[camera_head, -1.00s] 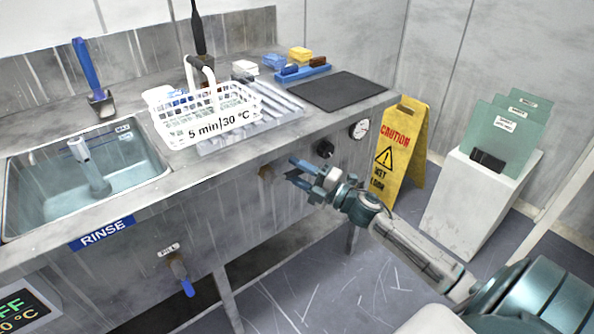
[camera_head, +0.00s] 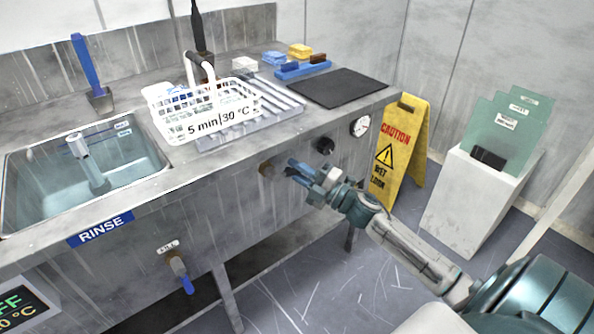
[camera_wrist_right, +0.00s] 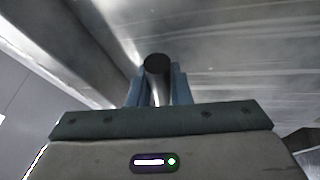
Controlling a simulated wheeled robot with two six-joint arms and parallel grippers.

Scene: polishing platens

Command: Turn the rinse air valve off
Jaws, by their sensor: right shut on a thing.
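In the right wrist view the fingers (camera_wrist_right: 157,85) are shut on a dark, round-ended valve handle (camera_wrist_right: 157,64) with a paler stem. In the head view the fingers mostly hide this handle. No label for this valve is readable. My left gripper is not in view.
A black knob (camera_head: 326,146) and a round gauge (camera_head: 360,127) are on the bench front near my right gripper. A yellow caution sign (camera_head: 410,150) stands right of the bench.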

